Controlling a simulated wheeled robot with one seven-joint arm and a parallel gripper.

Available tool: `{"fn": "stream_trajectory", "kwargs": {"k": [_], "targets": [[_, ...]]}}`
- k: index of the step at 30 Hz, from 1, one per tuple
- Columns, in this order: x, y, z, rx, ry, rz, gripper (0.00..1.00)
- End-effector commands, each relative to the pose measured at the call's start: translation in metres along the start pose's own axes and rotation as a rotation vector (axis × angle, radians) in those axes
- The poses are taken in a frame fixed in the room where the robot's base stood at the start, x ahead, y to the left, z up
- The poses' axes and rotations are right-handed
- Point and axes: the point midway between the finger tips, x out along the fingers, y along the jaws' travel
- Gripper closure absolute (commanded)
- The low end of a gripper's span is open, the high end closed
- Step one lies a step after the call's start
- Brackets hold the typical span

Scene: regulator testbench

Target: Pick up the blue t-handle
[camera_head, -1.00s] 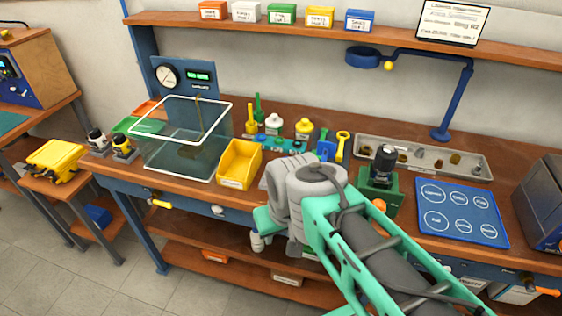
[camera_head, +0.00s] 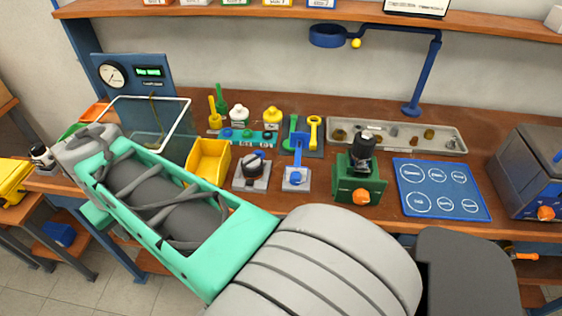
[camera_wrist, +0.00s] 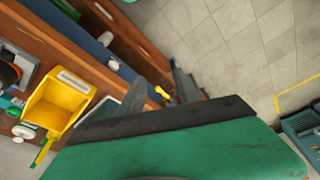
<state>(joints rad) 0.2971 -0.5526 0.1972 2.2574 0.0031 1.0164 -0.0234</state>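The fingers are hidden in the head view.
A yellow bin (camera_head: 207,162) and a clear box (camera_head: 165,147) stand left of the rack. A green fixture (camera_head: 360,183), a grey parts tray (camera_head: 447,150) and a blue mat (camera_head: 471,206) lie right. A blue stand arm (camera_head: 428,75) overhangs the back.

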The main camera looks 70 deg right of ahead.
Motion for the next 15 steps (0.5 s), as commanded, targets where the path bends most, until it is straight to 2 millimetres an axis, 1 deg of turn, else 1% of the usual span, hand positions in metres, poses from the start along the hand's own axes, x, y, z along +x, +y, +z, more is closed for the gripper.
{"fn": "stream_trajectory", "kwargs": {"k": [1, 2, 3, 5, 6, 8, 9, 11, 12, 13, 15], "targets": [[-0.004, 0.042, -0.010, 0.117, -0.023, 0.027, 0.60], [-0.007, 0.067, -0.013, 0.182, -0.037, 0.040, 0.60], [-0.012, 0.101, -0.013, 0.269, -0.058, 0.056, 0.60], [-0.019, 0.153, -0.007, 0.400, -0.087, 0.076, 0.60], [-0.025, 0.188, 0.002, 0.487, -0.106, 0.087, 0.60], [-0.035, 0.238, 0.023, 0.621, -0.133, 0.100, 0.60], [-0.041, 0.270, 0.041, 0.707, -0.150, 0.106, 0.60], [-0.051, 0.310, 0.073, 0.826, -0.171, 0.111, 0.60], [-0.057, 0.331, 0.093, 0.894, -0.182, 0.112, 0.60], [-0.061, 0.344, 0.107, 0.937, -0.188, 0.114, 0.60], [-0.069, 0.363, 0.132, 1.008, -0.199, 0.113, 0.60]]}}
